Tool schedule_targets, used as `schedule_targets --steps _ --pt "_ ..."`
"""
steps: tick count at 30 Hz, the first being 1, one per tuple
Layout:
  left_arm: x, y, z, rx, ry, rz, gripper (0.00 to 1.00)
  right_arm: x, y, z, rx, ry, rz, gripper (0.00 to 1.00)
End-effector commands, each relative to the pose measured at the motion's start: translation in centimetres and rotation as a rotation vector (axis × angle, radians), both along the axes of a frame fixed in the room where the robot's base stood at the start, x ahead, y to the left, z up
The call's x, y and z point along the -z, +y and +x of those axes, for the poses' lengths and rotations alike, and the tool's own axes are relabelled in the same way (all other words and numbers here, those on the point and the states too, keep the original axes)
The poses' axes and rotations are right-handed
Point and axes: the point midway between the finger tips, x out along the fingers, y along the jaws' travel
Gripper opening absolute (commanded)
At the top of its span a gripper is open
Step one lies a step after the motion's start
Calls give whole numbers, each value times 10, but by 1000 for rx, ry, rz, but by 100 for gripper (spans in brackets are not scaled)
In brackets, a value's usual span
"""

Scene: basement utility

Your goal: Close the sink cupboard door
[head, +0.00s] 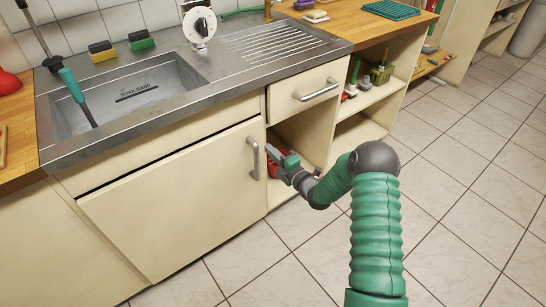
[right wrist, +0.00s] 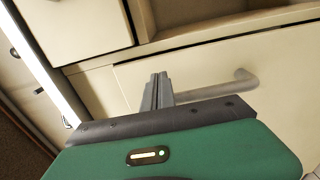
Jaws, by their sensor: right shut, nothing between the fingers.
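The cream sink cupboard door (head: 170,210) is below the sink in the head view. A dark gap shows along its top edge, and it looks slightly ajar; how far is hard to tell. Its upright grey bar handle (head: 253,158) is near its right edge. My right gripper (head: 273,154) is shut and empty, just right of the handle, in front of the open compartment. In the right wrist view its closed fingers (right wrist: 158,88) point at cream panels, with a bar handle (right wrist: 238,82) to their right. Contact with the door cannot be told. My left gripper is not in view.
The steel sink (head: 135,95) and its worktop are above the door. A closed drawer (head: 307,92) with a bar handle is to the right, above an open compartment with a red object (head: 273,168) partly behind my gripper. The tiled floor (head: 460,190) on the right is clear.

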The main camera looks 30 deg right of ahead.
Motion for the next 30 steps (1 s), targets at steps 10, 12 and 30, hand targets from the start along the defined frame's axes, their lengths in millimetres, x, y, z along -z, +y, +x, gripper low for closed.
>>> schedule_targets --steps 10,12,30 --pt "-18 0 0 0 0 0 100 0 -6 -58 0 6 2 0" --pt "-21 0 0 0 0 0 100 0 -6 -72 0 5 4 0" --pt "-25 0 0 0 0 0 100 -1 32 -77 81 364 260 0"
